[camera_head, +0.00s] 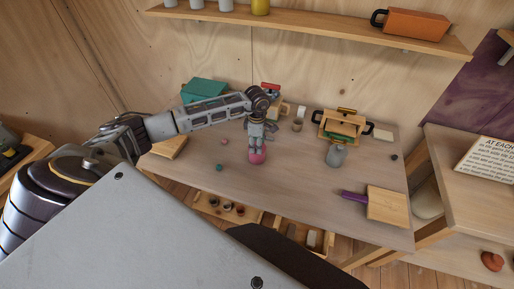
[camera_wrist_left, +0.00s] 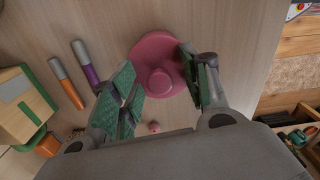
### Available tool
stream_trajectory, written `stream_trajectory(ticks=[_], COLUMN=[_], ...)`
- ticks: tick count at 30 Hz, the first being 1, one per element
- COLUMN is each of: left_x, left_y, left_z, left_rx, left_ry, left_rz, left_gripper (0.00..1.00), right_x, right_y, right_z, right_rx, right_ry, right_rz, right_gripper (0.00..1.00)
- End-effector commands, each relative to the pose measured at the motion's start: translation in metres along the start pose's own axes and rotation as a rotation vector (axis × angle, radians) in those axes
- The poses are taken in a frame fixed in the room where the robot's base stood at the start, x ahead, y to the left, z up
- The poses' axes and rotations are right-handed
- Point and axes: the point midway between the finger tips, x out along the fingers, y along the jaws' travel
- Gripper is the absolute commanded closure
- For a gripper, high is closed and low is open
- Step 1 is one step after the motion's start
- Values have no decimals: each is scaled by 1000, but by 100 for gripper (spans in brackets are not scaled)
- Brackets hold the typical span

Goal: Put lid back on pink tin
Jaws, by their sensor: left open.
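A round pink piece (camera_wrist_left: 156,56) with a raised round knob in its middle lies under my left gripper in the left wrist view. In the head view the pink piece (camera_head: 258,158) shows low on the table just below the fingers. I cannot tell whether it is the lid alone or the lid and tin together. My left gripper (camera_head: 257,147) points down over it. In the left wrist view its fingers (camera_wrist_left: 158,62) are apart, one to each side of the piece; the right one overlaps its edge in the picture. My right gripper is not in view.
Small pink (camera_head: 224,141) and teal (camera_head: 219,168) items lie left. A teal box (camera_head: 204,90) is behind. Open drawers (camera_head: 285,226) jut out in front.

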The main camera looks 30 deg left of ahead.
Motion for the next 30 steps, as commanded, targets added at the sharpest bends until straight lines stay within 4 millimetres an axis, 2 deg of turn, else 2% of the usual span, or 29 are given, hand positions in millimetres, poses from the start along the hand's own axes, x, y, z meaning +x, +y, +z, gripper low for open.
stream_trajectory(ticks=[8, 18, 20, 30], left_x=[0, 0, 0, -4], left_y=[0, 0, 0, 1], left_z=[0, 0, 0, 0], left_rx=[0, 0, 0, 0], left_ry=[0, 0, 0, 0], left_rz=[0, 1, 1, 2], left_gripper=[55, 97, 100, 100], right_x=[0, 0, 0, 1], right_y=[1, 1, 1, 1], right_z=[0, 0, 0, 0], right_rx=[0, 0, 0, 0], right_ry=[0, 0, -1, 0], right_rz=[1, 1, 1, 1], right_gripper=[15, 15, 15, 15])
